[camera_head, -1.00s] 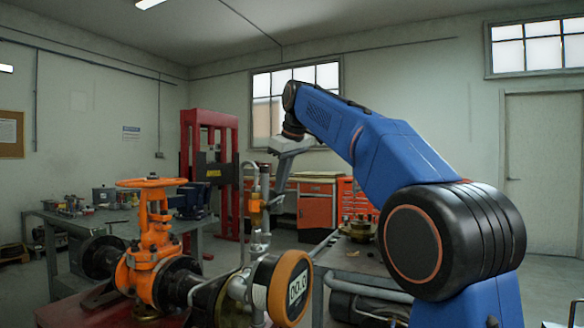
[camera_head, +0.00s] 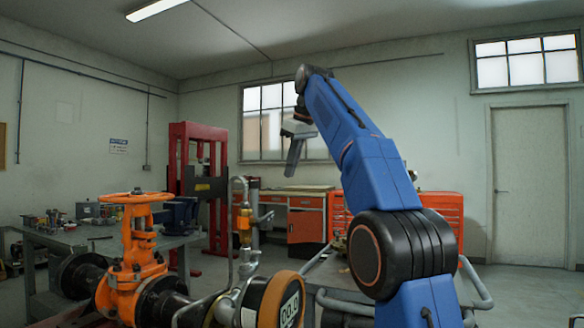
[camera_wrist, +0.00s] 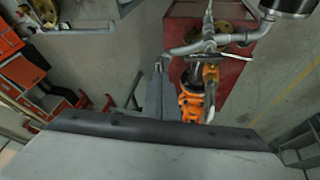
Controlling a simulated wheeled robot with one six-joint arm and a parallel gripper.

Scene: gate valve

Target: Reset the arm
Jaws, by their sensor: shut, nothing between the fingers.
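My arm is raised in the head view, with its forearm folded up and my gripper (camera_head: 291,173) hanging downward from the wrist. The gripper is shut and empty, in open air in front of the window. In the wrist view the shut fingers (camera_wrist: 159,66) point away from the grey gripper body. The orange gate valve (camera_head: 131,262) with its handwheel stands at lower left in the head view, well below and left of my gripper. Orange parts (camera_wrist: 192,105) also show in the wrist view, beyond and right of the fingers.
A round gauge (camera_head: 289,308) and pipework (camera_head: 244,240) stand right of the valve. A workbench (camera_head: 100,246) with small items is at left. A red press frame (camera_head: 177,170) and orange cabinets (camera_head: 306,226) stand behind. The air around my gripper looks free.

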